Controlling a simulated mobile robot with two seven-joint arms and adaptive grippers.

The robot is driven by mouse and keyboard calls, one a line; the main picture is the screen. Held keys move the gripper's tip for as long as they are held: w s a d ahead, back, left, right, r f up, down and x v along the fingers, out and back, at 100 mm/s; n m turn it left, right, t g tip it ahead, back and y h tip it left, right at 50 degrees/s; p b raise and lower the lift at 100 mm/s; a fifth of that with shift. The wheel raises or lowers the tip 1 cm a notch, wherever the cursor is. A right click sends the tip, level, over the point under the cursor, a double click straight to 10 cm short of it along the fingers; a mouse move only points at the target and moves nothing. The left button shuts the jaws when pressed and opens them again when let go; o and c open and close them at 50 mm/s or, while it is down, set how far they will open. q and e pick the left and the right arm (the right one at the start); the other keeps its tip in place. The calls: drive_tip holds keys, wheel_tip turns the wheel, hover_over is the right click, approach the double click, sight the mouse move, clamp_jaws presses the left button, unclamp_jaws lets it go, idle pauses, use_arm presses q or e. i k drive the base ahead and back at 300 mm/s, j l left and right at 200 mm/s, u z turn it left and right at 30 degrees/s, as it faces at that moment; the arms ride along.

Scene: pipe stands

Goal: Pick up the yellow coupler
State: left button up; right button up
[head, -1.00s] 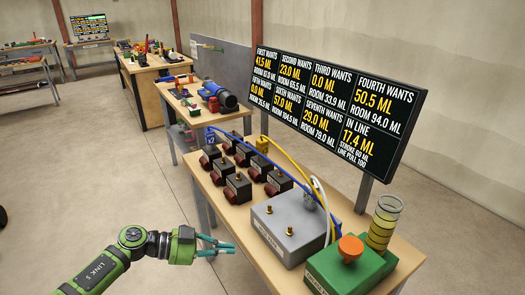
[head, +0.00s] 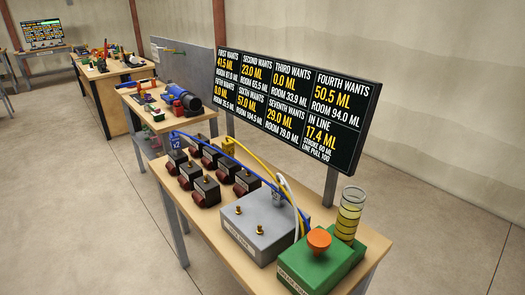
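A small yellow coupler (head: 228,146) sits at the far end of the yellow hose (head: 257,163), behind the row of black blocks on the near bench. It is small and partly hidden by hoses and blocks, so its exact seat cannot be told. A blue coupler (head: 176,141) marked V2 stands at the left end of the blue hose. Neither of my grippers is in the head view.
The wooden bench (head: 218,238) carries several black blocks (head: 206,190), a grey box (head: 262,228) with brass fittings, and a green pump (head: 318,266) with an orange knob and clear cylinder (head: 348,215). A display board (head: 295,110) stands behind. Floor at left is clear.

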sight(228, 148)
drive_tip(key=i+j+z, duration=0.15)
drive_tip(key=j+z, duration=0.3)
drive_tip(key=i+j+z, duration=0.15)
drive_tip(key=z, duration=0.3)
drive_tip(key=j+z, duration=0.85)
